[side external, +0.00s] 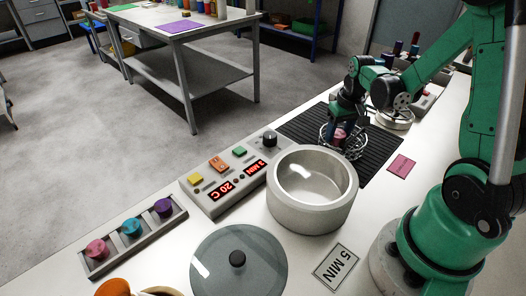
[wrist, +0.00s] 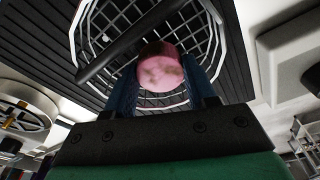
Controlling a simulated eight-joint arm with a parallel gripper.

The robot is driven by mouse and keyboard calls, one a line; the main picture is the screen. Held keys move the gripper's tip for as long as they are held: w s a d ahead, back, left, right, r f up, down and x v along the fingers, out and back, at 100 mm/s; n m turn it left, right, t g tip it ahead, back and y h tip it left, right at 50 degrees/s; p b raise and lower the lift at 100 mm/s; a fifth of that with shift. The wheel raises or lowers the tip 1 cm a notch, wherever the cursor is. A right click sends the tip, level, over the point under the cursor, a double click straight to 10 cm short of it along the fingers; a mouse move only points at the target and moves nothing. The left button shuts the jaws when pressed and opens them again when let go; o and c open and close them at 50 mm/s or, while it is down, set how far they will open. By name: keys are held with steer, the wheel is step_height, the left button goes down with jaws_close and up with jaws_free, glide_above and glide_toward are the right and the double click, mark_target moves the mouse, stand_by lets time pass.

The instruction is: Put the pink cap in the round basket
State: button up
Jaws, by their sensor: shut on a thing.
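The round basket (side external: 352,149) is an open wire basket on a black ribbed mat, behind the white pot. It also fills the upper middle of the wrist view (wrist: 92,28). My gripper (side external: 338,128) points down at the basket. In the wrist view its two blue fingers (wrist: 162,85) are shut on the pink cap (wrist: 160,72), a short pink cylinder with brownish stains. The cap (side external: 340,134) shows small between the fingers in the side external view. It appears within the basket's rim; I cannot tell whether it touches the bottom.
A white round pot (side external: 310,217) stands close in front of the basket, its glass lid (side external: 236,270) lying nearby. A control panel (side external: 226,174) is to the left. A rack (side external: 133,238) holds pink, teal and purple pieces. A dark bar (wrist: 125,42) crosses the basket.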

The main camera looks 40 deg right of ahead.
mark_target(342, 137)
steer(key=shift+f, duration=0.1)
steer(key=o, duration=0.9)
step_height(342, 137, up, 12)
steer(key=s, duration=0.1)
steer(key=a+n+t, duration=0.1)
steer(key=a+t, duration=0.1)
steer(key=a, duration=0.3)
steer(key=a+n+t, duration=0.2)
steer(key=a, duration=0.4)
steer(key=a+n+t, duration=0.1)
steer(key=a+t, duration=0.1)
steer(key=a, duration=0.4)
steer(key=shift+w+a+n+y, duration=0.1)
steer(key=shift+w+n+y, duration=0.2)
steer(key=shift+n, duration=0.1)
